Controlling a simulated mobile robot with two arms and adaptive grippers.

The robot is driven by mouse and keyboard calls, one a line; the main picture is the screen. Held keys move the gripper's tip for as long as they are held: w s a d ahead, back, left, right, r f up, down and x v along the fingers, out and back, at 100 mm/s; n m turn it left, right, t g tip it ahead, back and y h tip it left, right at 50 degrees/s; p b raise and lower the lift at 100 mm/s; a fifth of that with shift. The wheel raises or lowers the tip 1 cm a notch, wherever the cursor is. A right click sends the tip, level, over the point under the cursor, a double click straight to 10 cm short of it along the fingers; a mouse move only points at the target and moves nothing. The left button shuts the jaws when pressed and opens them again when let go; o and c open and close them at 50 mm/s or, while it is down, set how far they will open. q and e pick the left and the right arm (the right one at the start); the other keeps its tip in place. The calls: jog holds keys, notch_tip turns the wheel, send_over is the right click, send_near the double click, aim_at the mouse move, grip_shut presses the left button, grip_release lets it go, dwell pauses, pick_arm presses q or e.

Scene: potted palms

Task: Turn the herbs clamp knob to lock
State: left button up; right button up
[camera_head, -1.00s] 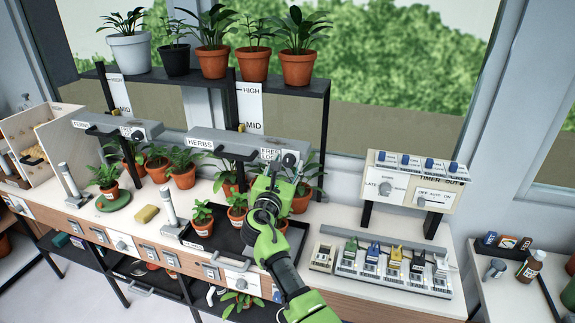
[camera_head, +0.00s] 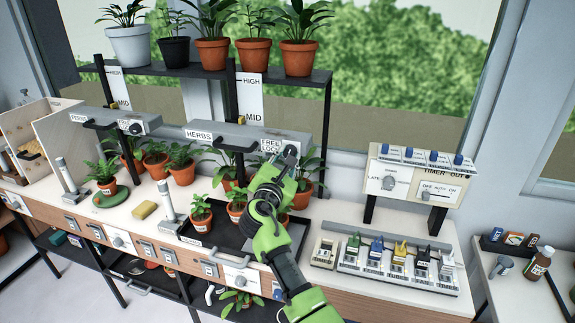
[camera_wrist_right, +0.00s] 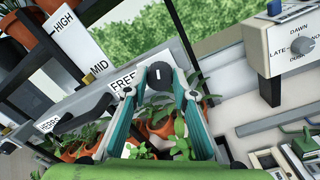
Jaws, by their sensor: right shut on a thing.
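The herbs clamp (camera_head: 225,136) is a long grey bar labelled HERBS, above the plants. Its dark round knob (camera_head: 291,151) sits at the right end beside the FREE/LOCK label (camera_head: 271,146). In the wrist view the knob (camera_wrist_right: 158,79) shows a short pale mark on its face, roughly upright. My right gripper (camera_head: 286,161) is shut on the knob; in the wrist view its fingertips (camera_wrist_right: 159,84) lie on either side of it. The FREE word (camera_wrist_right: 123,84) shows there; I cannot read LOCK in that view. My left gripper is out of view.
Herb pots (camera_head: 200,214) stand in a black tray (camera_head: 215,239) below the bar. A black shelf (camera_head: 210,72) with several pots is above. A timer box (camera_head: 414,180) and a row of coloured switches (camera_head: 398,261) stand to the right. A second clamp bar (camera_head: 115,122) is at left.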

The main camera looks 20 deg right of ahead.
jog(key=shift+f+m+h+b, duration=0.1)
jog(key=shift+m+h+b, duration=0.4)
jog(key=shift+m+b, duration=6.9)
jog(key=o, duration=1.1)
jog(key=shift+w, duration=0.15)
jog(key=shift+w+f, duration=0.1)
jog(key=shift+f, duration=0.05)
